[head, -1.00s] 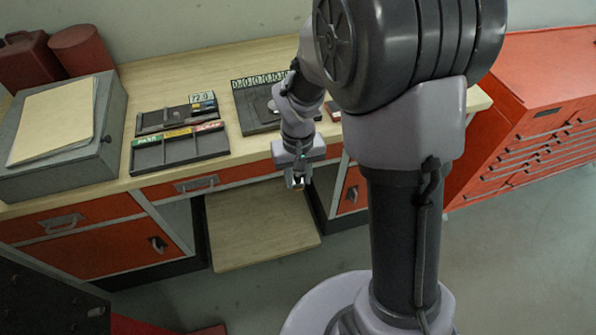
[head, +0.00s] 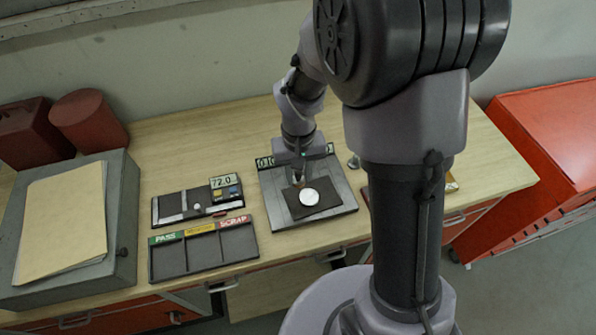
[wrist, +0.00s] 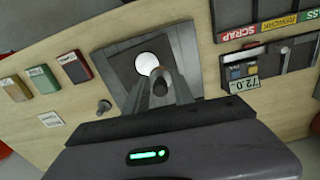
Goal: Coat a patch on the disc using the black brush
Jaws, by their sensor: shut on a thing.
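A round white disc (head: 310,198) lies on a dark square pad (head: 330,204) in a grey tray-like fixture (head: 345,190) on the bench. The disc also shows in the wrist view (wrist: 147,63), just beyond my fingertips. My gripper (head: 298,181) is over the fixture, close to the disc's upper left edge in the head view. It is shut on a small dark thing, which looks like the black brush (wrist: 160,87). Its tip is partly hidden by the fingers, and I cannot tell whether it touches the disc.
A PASS/REWORK/SCRAP sorting tray (head: 205,250) and a gauge reading 72.0 (head: 197,203) stand left of the fixture. A grey box with papers (head: 120,225) is farther left. Green (wrist: 42,79) and red (wrist: 75,67) blocks and a small knob-like piece (wrist: 104,106) lie beside the fixture.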

